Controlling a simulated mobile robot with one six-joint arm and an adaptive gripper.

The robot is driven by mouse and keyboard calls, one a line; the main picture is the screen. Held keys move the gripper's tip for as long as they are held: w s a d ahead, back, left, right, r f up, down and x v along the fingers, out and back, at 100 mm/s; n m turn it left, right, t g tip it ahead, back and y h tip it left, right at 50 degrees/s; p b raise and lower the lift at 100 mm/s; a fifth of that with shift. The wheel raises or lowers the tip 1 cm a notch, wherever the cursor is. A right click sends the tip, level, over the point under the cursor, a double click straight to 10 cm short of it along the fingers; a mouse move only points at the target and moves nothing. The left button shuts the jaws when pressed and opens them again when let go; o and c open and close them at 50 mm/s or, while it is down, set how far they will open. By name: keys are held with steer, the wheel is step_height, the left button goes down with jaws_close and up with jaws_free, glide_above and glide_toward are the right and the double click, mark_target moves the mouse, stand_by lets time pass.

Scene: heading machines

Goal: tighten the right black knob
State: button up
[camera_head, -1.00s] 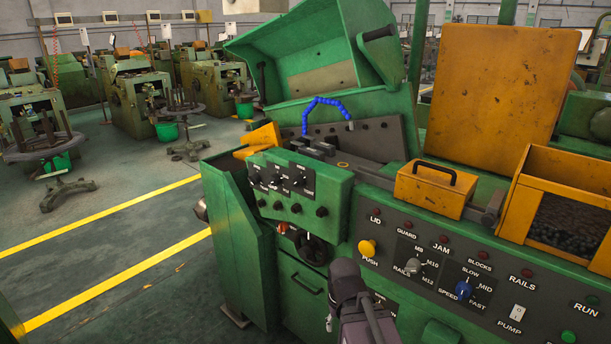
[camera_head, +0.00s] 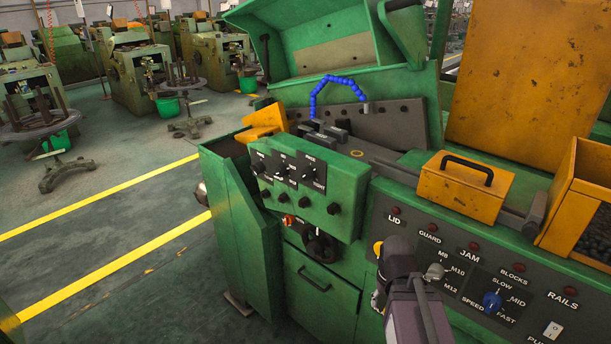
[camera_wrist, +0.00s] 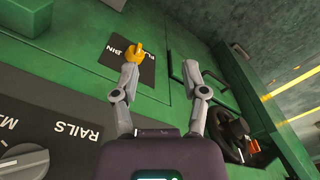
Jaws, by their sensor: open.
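A green control box (camera_head: 300,187) on the machine's front bears a row of several small black knobs along its lower part. The rightmost black knob (camera_head: 333,208) sits near the box's lower right corner. My gripper (camera_wrist: 163,60) is open and empty in the wrist view, its two fingers apart over the green machine front. In the head view it is to the right of and below that knob, and its fingers are largely hidden by its own body. The small black knobs are not clearly visible in the wrist view.
A yellow push knob (camera_wrist: 136,55) is close to one fingertip; my gripper partly covers it in the head view. A black handwheel (camera_head: 319,246) is below the control box. A dark panel (camera_head: 470,270) carries a blue knob (camera_head: 491,300). Open floor lies left.

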steer(key=o, duration=0.4)
steer(key=shift+o, duration=0.5)
steer(key=shift+w, duration=0.1)
steer(key=w+a+r+n+t+h+p, duration=0.2)
steer(key=w+a+r+n+t+h, duration=0.3)
steer(key=w+a+r+n+h, duration=0.65)
steer(key=w+a+r+n+t, duration=0.1)
steer(key=a+r+n+t, duration=0.3)
steer(key=a+n, duration=0.4)
steer(key=w+a+r+n+t+p, duration=0.1)
steer(key=w+a+r+n+t, duration=0.1)
steer(key=a+r+n+t, duration=0.3)
steer(key=a+r+n, duration=0.1)
steer(key=a+n, duration=0.3)
steer(key=a, duration=0.2)
steer(key=shift+a+r, duration=0.2)
steer(key=shift+a, duration=0.05)
steer(key=shift+w+y, duration=0.15)
steer(key=shift+y, duration=0.1)
